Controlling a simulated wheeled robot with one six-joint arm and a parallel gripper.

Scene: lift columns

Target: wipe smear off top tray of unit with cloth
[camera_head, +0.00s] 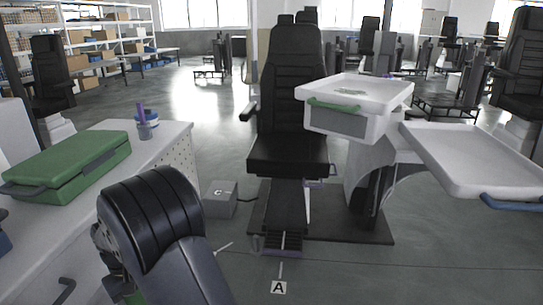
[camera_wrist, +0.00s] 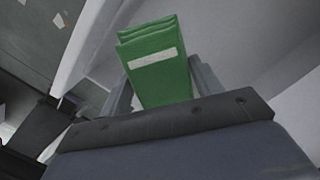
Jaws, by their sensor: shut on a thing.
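The unit has a white top tray (camera_head: 387,92) with a green front handle (camera_head: 335,106). A greyish-green smear (camera_head: 350,92) lies on the tray's floor. My gripper (camera_wrist: 160,85) shows in the wrist view, shut on a folded green cloth (camera_wrist: 158,75) with a white label stripe. The cloth stands out between the two grey fingers. In the head view my dark arm is at the lower left, low beside the white cabinet, and the fingers and most of the cloth are hidden there. The arm is well apart from the tray.
A lower white tray (camera_head: 480,165) with a blue handle sits right of the top tray. A black chair (camera_head: 290,90) stands left of the unit. A grey box (camera_head: 220,200) is on the floor.

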